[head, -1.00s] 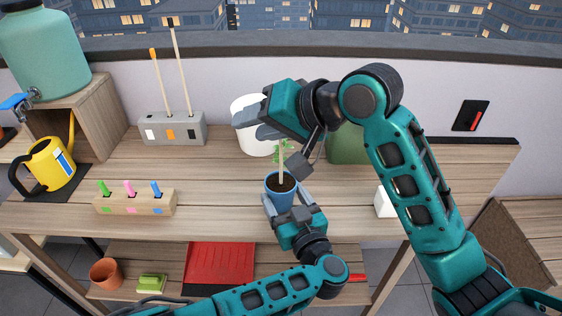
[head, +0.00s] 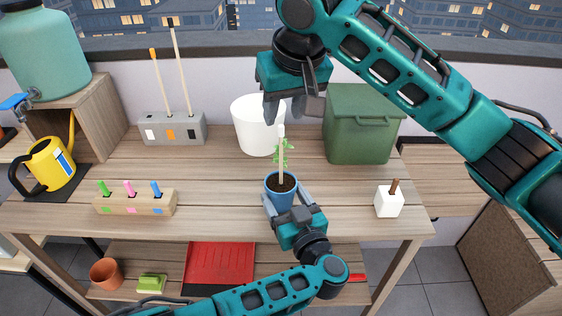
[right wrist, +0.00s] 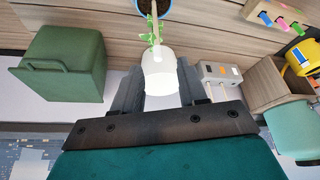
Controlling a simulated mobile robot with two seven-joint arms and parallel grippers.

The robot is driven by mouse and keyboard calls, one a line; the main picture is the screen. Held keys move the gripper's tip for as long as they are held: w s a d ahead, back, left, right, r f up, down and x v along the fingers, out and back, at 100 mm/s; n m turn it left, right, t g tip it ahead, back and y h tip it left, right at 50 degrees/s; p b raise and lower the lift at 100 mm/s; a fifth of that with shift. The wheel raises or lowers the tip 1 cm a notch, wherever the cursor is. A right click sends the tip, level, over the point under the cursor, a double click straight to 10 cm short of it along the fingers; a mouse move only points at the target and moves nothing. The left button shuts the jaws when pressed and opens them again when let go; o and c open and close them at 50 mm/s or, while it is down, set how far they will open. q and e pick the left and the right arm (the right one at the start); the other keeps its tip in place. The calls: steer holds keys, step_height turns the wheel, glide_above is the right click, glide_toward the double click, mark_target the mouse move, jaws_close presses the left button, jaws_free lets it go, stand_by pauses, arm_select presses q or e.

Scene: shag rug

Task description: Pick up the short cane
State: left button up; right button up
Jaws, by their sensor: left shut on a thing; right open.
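The short cane (head: 281,160), a pale stick with a white tip, stands upright in the blue pot (head: 270,187) of dark soil, beside a green seedling (head: 288,145). My left gripper (head: 282,207) is shut on the blue pot at its front. My right gripper (head: 290,112) is open just above the cane's white tip. The cane's foot is hidden in the soil.
A grey rack (head: 188,130) holds an orange-tipped and a black-tipped cane. A white bucket (head: 252,125) and green bin (head: 358,135) stand behind the pot. A white block (head: 388,205) is at right, a wooden marker holder (head: 135,204) at left.

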mark_target(280, 134)
steer(key=x, duration=0.8)
steer(key=shift+d+f, duration=0.1)
steer(key=shift+f, duration=0.1)
steer(key=shift+s, duration=0.1)
jaws_close()
